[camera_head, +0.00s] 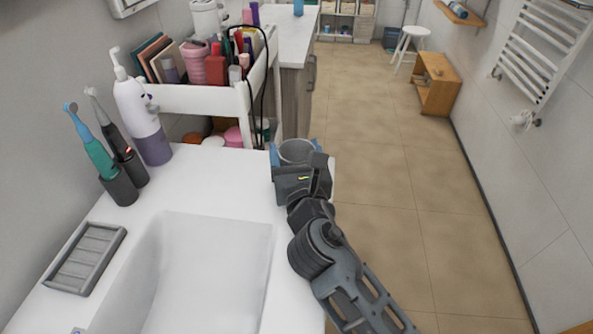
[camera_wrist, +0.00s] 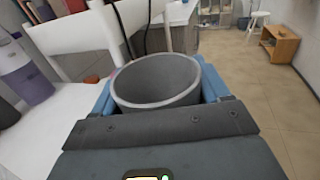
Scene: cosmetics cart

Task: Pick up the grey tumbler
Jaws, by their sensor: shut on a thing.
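The grey tumbler (camera_head: 296,151) is at the far right corner of the white sink counter, open end up. In the wrist view the tumbler (camera_wrist: 157,82) sits between the two blue fingertips, and I see into its empty inside. My gripper (camera_head: 296,158) is shut on it, with a finger on each side; it also shows in the wrist view (camera_wrist: 160,95). The tumbler's lower part is hidden behind my gripper, so I cannot tell whether its base touches the counter.
A white cart (camera_head: 205,99) full of cosmetics stands just behind the counter. A pump bottle (camera_head: 142,120), two electric toothbrushes (camera_head: 100,150) in dark bases and a grey soap dish (camera_head: 86,258) are on the left. The sink basin (camera_head: 205,275) is in front. Open floor lies to the right.

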